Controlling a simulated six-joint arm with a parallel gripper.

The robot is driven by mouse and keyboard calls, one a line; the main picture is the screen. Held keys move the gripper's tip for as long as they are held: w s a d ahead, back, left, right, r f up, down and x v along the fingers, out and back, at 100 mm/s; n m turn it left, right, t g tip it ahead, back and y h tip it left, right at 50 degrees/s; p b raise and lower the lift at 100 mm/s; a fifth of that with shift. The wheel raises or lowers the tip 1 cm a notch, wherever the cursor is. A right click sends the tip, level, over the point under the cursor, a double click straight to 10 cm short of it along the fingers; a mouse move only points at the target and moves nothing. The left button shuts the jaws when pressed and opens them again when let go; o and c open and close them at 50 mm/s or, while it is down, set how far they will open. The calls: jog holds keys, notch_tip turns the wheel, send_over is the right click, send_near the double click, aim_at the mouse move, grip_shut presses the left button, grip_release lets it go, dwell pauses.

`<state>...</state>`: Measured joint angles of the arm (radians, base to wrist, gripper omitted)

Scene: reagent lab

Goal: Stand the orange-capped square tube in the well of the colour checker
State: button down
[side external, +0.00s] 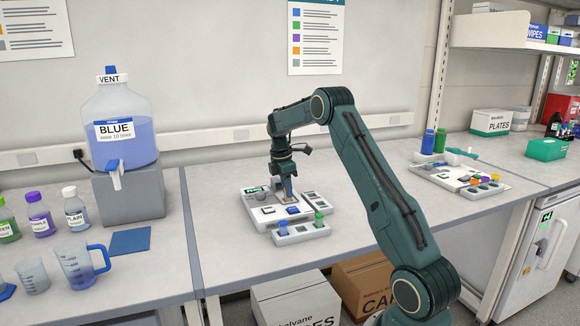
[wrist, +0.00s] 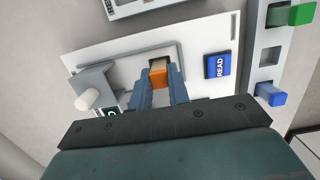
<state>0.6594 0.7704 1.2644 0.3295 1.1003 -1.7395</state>
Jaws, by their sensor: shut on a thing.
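My gripper (wrist: 160,88) is shut on the orange-capped square tube (wrist: 159,73), whose orange cap shows between the fingertips in the wrist view. The colour checker is a white flat unit (side external: 262,213) on the bench in the side view. Its white panel (wrist: 118,58) with a blue READ button (wrist: 217,66) lies under my gripper in the wrist view. My gripper (side external: 291,200) is low over the checker in the side view, pointing down.
A grey rack (side external: 302,234) with a blue tube and a green tube (wrist: 300,14) stands along the checker's front. A white knob (wrist: 87,98) on a grey block rises beside my fingers. A blue dispenser (side external: 122,130) stands to the left; bench between is mostly clear.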

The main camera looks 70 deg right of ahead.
jog(key=shift+f, duration=0.6)
dwell(0.4)
jog(key=c, duration=0.9)
grip_release()
jog(key=shift+r, duration=0.15)
jog(key=shift+r, duration=3.35)
jog(key=shift+r, duration=0.1)
